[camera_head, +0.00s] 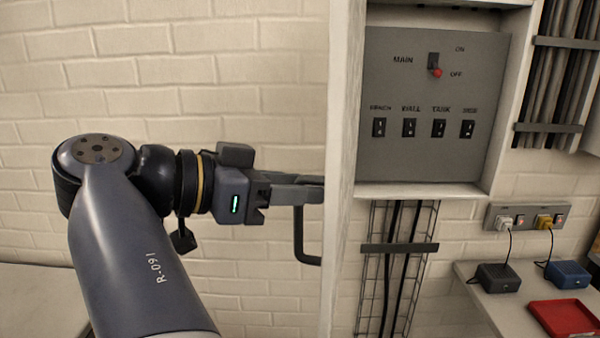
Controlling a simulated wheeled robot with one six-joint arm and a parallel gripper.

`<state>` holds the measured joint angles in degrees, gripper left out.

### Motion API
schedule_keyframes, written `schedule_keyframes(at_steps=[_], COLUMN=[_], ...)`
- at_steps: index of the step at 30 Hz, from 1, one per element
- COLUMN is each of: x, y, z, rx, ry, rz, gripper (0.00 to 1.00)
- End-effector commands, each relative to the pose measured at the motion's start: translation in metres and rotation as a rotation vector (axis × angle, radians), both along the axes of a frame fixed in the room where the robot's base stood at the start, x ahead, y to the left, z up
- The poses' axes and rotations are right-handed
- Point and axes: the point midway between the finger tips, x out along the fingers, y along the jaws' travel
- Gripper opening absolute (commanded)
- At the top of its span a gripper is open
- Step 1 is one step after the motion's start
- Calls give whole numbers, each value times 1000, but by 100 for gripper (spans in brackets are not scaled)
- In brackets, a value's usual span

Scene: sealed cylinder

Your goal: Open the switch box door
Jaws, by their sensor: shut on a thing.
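The switch box (510,110) is on the brick wall at the right, with its inside showing. Its grey panel (400,160) has a main switch (434,64) with a red tip, beside the labels ON and OFF, and a row of several small labelled switches below. The door (342,150) stands open, swung out and seen nearly edge-on left of the panel. A dark handle (299,240) is on the door's left face. My gripper (315,188) is shut on the handle at its upper end. The fingertips are partly hard to make out against the door.
A wall socket strip (525,216) with two plugs is at the right. Below it, a shelf (500,312) holds a black adapter (497,277), a blue adapter (568,274) and a red tray (565,318). Cables run down a wire rack (376,290) under the box.

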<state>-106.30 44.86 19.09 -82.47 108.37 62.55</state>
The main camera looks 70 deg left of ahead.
Motion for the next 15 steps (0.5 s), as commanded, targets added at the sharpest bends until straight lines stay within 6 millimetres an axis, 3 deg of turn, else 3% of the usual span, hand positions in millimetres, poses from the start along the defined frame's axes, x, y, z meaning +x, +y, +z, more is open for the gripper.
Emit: schedule_keyframes(at_steps=[1, 15], x=[-16, -37], y=[9, 25], z=[10, 11], rx=[8, 12], ry=[-28, -27], rz=[38, 38], gripper=[29, 29])
